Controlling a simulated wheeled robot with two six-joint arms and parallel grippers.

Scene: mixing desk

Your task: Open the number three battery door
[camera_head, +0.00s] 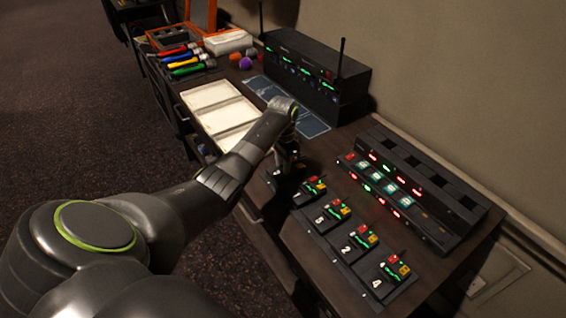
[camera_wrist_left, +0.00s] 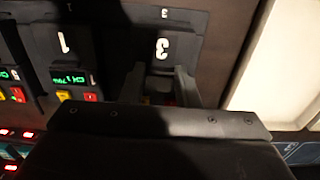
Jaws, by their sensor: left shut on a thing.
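The number three unit (camera_wrist_left: 167,22) is a dark slot with a white 3, at the top middle of the left wrist view. My left gripper (camera_wrist_left: 160,92) reaches over its lower part, with a finger on each side, shut on the number three battery door; the door itself is mostly hidden between the fingers. In the head view my left gripper (camera_head: 287,168) points down at the far end of the row of numbered units. The number one unit (camera_wrist_left: 64,45), with green display and red and yellow buttons, is beside it. My right gripper is not in view.
The number two unit (camera_head: 347,251) and number four unit (camera_head: 376,284) lie nearer in the row. A charger rack (camera_head: 455,205) with lit lights stands right of them. Cream trays (camera_head: 210,95), a receiver box with antennas (camera_head: 310,75) and colored tools (camera_head: 186,62) sit farther back.

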